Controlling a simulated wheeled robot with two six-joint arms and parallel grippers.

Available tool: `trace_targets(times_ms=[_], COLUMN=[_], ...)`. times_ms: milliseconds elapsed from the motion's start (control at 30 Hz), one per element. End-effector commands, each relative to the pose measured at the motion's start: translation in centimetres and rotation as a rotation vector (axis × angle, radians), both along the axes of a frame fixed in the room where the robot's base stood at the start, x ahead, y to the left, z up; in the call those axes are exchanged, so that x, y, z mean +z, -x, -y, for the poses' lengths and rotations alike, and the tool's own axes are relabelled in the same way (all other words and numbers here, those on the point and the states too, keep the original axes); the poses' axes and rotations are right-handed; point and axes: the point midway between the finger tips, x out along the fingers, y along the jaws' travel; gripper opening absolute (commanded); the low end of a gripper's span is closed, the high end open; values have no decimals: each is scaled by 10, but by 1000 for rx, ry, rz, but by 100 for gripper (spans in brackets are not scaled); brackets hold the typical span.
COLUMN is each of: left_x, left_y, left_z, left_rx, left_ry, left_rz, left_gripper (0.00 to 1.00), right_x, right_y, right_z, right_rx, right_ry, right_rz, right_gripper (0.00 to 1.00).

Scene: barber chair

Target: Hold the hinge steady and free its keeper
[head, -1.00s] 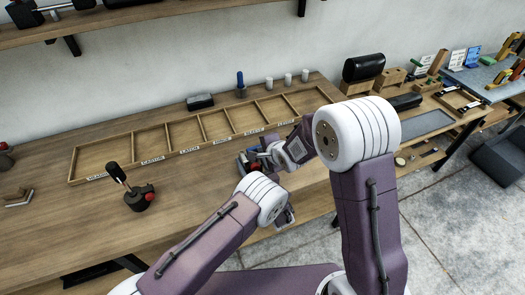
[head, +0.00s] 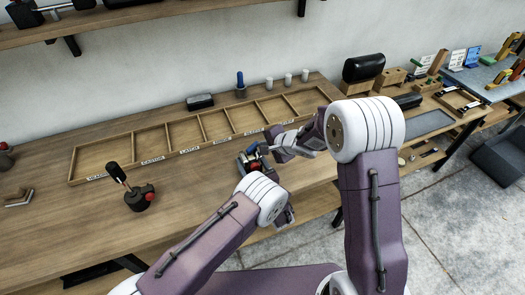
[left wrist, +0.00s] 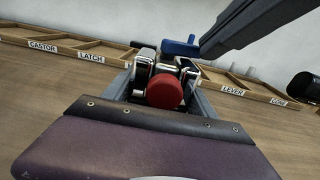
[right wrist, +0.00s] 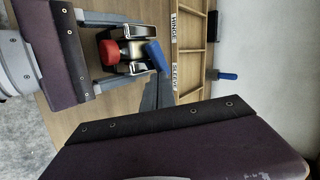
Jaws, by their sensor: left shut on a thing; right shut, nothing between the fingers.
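The hinge is a dark block with silver metal plates, a round red knob and a blue tab; it shows in the left wrist view (left wrist: 143,72), right wrist view (right wrist: 125,47) and head view (head: 245,164). My left gripper (left wrist: 164,76) is shut on the hinge, one finger on each side, just above the bench. The red knob (left wrist: 164,91) faces my left wrist camera. The blue tab (right wrist: 155,55) sticks out on the opposite side. My right gripper (right wrist: 158,78) is shut and empty, its tips close beside the blue tab; contact is unclear. I cannot tell which part is the keeper.
A long labelled wooden tray (head: 126,171) lies behind the hinge, its compartments looking empty. A blue-handled tool (head: 240,86) and small white cups stand behind the tray. Bare bench lies left of the hinge.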

Motion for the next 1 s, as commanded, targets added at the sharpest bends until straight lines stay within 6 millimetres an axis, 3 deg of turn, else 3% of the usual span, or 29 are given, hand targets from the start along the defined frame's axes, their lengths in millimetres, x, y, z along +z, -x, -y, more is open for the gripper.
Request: trace_targets(times_ms=[1000], left_x=[1], left_y=[0], left_z=[1], left_rx=[-1], left_ry=[0], left_rz=[2], left_gripper=[0], right_x=[-1], right_y=[-39], right_z=[-19], right_rx=[50], right_ry=[4], right_rz=[-5], right_gripper=[0])
